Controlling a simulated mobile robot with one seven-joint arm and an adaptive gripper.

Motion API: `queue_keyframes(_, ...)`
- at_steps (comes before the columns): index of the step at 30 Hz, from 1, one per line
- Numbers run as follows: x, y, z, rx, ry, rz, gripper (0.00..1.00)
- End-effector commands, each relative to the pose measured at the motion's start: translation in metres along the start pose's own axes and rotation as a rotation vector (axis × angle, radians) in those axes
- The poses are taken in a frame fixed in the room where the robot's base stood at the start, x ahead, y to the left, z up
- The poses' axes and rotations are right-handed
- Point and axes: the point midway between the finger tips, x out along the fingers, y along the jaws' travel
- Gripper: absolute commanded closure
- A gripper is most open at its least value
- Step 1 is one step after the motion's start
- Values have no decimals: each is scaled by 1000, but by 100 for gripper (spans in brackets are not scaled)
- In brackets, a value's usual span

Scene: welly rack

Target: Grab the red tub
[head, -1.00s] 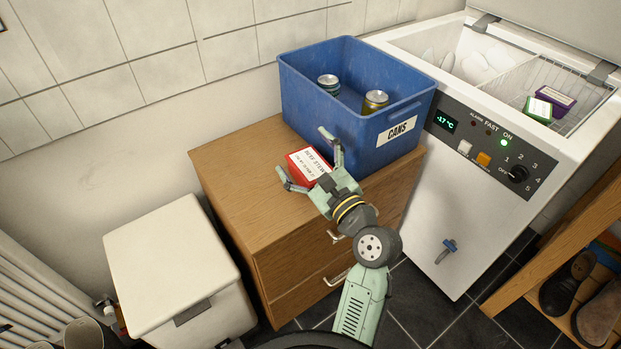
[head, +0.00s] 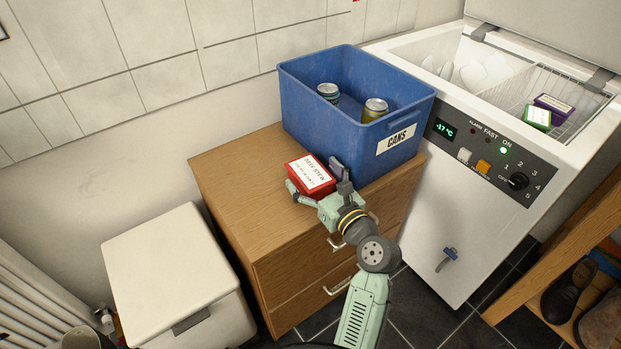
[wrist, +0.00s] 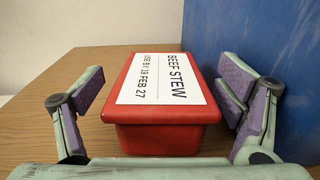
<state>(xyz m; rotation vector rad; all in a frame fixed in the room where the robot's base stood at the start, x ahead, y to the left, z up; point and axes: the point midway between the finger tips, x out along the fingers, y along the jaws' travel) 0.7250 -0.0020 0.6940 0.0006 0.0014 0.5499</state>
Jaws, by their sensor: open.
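The red tub (head: 311,175) has a white label reading "BEEF STEW" and sits on top of the wooden drawer unit, in front of the blue bin. My gripper (head: 313,179) is at the near side of the tub with its fingers spread. In the wrist view the tub (wrist: 168,136) lies between the two open fingers (wrist: 165,95). There is a gap at the left finger; the right finger is close to the tub's right side, and I cannot tell whether it touches.
The blue bin (head: 335,128), labelled "CANS", holds cans and stands right behind and beside the tub. An open chest freezer (head: 470,200) is on the right. The drawer unit's top (head: 235,175) is clear to the left. A white lidded bin (head: 165,255) stands at left.

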Motion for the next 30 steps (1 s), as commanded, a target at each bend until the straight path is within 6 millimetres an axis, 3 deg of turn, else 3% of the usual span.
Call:
queue_keyframes(4, 15, 0, 1, 0, -2, -1, 13)
queue_keyframes(12, 16, -1, 0, 0, -1, -2, 15)
queue_keyframes(30, 16, -1, 0, 0, -1, -2, 55)
